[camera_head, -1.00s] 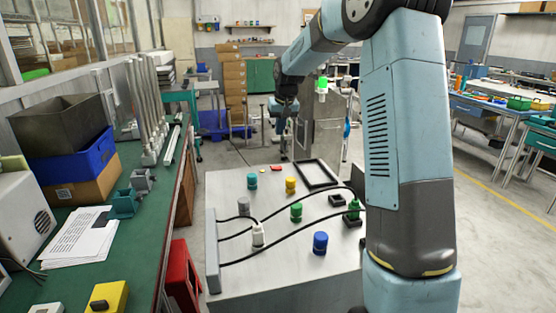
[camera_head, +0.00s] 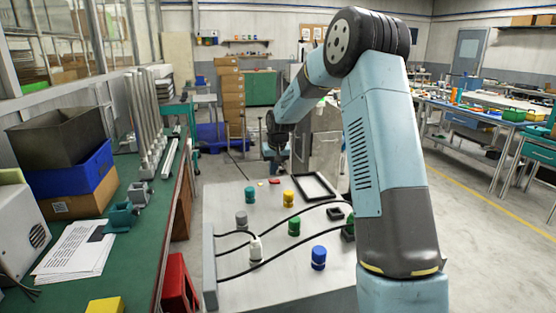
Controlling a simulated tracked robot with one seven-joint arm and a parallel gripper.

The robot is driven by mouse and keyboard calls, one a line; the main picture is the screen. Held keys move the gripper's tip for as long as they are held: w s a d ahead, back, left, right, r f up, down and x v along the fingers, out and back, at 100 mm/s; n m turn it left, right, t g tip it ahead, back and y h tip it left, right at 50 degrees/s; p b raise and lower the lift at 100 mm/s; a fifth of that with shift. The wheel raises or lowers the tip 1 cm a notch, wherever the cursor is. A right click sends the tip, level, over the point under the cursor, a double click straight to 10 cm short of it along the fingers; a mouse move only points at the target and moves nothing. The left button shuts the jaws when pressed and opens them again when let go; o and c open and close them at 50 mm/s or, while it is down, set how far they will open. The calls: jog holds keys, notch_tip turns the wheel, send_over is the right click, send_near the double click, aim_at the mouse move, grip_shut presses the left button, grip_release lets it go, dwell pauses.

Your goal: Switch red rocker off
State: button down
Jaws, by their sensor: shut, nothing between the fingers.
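A small red piece (camera_head: 274,181), likely the red rocker, lies at the far edge of the light grey panel (camera_head: 222,201). It is too small to tell which way it is tipped. My gripper (camera_head: 275,168) points down at the far side of the panel, close to the red piece in the picture. It is shut and empty. The fingers are small and dark, and I cannot tell whether they touch the red piece.
The panel bears teal (camera_head: 250,194), yellow (camera_head: 288,198), green (camera_head: 294,226) and blue (camera_head: 318,257) knobs, a white plug (camera_head: 256,248), black cables and a black frame (camera_head: 314,187). A green bench (camera_head: 130,255) stands at left. Floor is open at right.

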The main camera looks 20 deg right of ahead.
jog(key=shift+a+f, duration=0.15)
jog(key=shift+f, duration=0.7)
jog(key=shift+a+f, duration=0.1)
